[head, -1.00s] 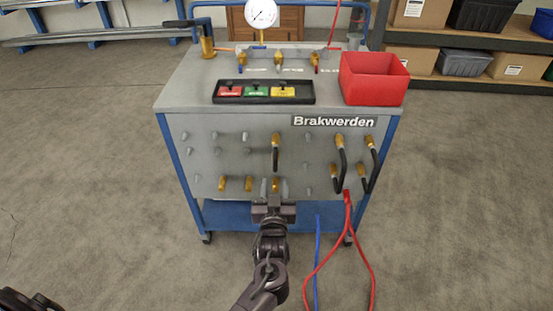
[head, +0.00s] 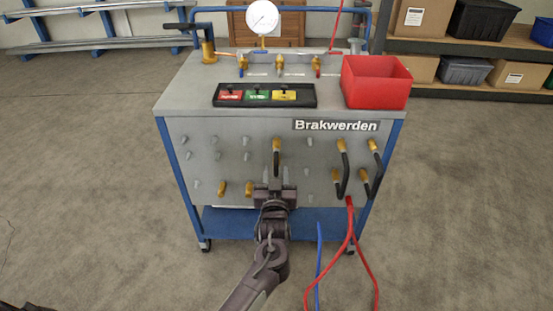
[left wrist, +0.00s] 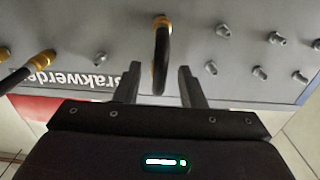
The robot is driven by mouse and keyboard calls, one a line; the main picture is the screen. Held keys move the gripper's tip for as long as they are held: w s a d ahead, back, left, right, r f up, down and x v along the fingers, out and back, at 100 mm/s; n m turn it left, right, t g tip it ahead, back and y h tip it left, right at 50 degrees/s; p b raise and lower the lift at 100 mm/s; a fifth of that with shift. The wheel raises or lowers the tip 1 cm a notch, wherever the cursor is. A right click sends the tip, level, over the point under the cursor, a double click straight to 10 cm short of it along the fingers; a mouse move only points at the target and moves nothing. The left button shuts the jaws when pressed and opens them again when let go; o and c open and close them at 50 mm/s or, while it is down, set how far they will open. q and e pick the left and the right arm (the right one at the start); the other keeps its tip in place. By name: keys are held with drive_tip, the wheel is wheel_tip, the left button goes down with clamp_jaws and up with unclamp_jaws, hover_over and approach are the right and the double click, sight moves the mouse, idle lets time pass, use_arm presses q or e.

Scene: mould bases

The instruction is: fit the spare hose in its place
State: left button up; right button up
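A short black hose (head: 276,157) with brass ends is mounted upright on the cart's grey front panel (head: 230,165). In the head view its lower end is hidden behind my left gripper (head: 275,192). Two more black hoses, one (head: 345,175) and another (head: 377,172), hang at the panel's right. Which is the spare is not marked. My right gripper is not in view.
Grey studs (head: 216,155) and brass fittings (head: 222,188) dot the panel. On the cart top stand a red bin (head: 376,82), a black switch tray (head: 264,105) and a gauge (head: 262,18). Red hoses (head: 349,235) and a blue hose (head: 319,250) hang at the lower right.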

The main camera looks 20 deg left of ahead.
use_arm(q)
clamp_jaws()
drive_tip(key=shift+s+d, duration=0.1)
drive_tip(key=shift+s, duration=0.05)
drive_tip(key=shift+p+v, duration=1.65)
drive_tip(key=shift+v, duration=0.7)
drive_tip(key=p+v, duration=0.3)
drive_tip(key=v, duration=0.3)
drive_tip(key=shift+r, duration=0.1)
